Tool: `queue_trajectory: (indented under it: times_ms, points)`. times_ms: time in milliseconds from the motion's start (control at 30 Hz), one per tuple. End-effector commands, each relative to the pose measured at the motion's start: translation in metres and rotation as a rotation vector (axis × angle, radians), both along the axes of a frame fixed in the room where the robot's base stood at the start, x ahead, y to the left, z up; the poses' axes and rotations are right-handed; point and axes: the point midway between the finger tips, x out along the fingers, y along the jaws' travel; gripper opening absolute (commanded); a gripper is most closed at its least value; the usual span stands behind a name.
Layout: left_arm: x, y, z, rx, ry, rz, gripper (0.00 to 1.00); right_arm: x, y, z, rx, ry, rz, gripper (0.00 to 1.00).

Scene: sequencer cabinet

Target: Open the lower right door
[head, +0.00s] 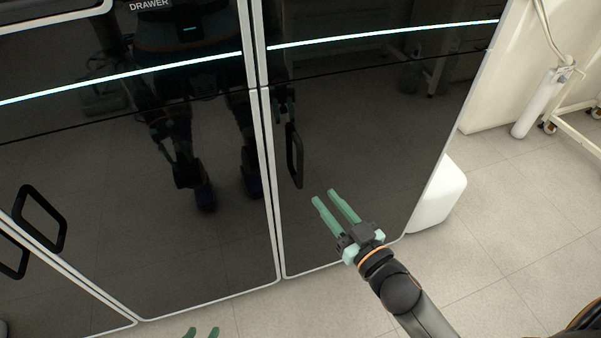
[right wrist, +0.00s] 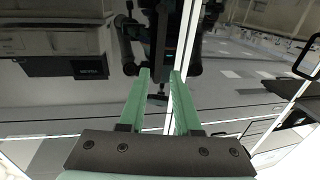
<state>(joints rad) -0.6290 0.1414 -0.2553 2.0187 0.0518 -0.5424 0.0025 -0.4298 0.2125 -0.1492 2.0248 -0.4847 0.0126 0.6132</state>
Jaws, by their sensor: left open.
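The lower right door (head: 370,150) is a glossy black panel with a pale edge, and it looks closed. Its black vertical handle (head: 294,155) is near the door's left edge. My right gripper (head: 323,195) has two green fingers, spread apart and empty. In the head view its fingertips appear below and to the right of the handle, apart from it. The right wrist view shows the same open fingers (right wrist: 160,72) before the reflective front. My left gripper (head: 202,332) shows only its green fingertips at the bottom edge, apart from each other; the rest is out of frame.
A wide black door (head: 190,200) adjoins on the left, and further left are black handles (head: 40,219). A white rounded object (head: 440,195) stands beside the cabinet's right side.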

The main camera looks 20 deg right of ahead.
Motion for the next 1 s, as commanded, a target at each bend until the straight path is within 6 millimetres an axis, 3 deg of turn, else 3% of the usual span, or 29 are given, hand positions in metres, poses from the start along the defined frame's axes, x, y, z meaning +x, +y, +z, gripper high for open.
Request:
queue_trajectory:
  times_ms: [600,800,1000]
  points:
    - [0.000,0.002,-0.003,0.003,-0.004,0.002,0.50,0.094,0.022,0.000,-0.002,0.001,-0.002,0.32]
    - [-0.002,0.003,-0.005,0.004,0.000,0.002,0.50,0.110,0.026,0.000,-0.001,0.003,-0.001,0.32]
    - [-0.002,0.003,-0.004,0.004,-0.001,0.003,0.50,0.114,0.027,0.000,-0.001,0.004,-0.002,0.32]
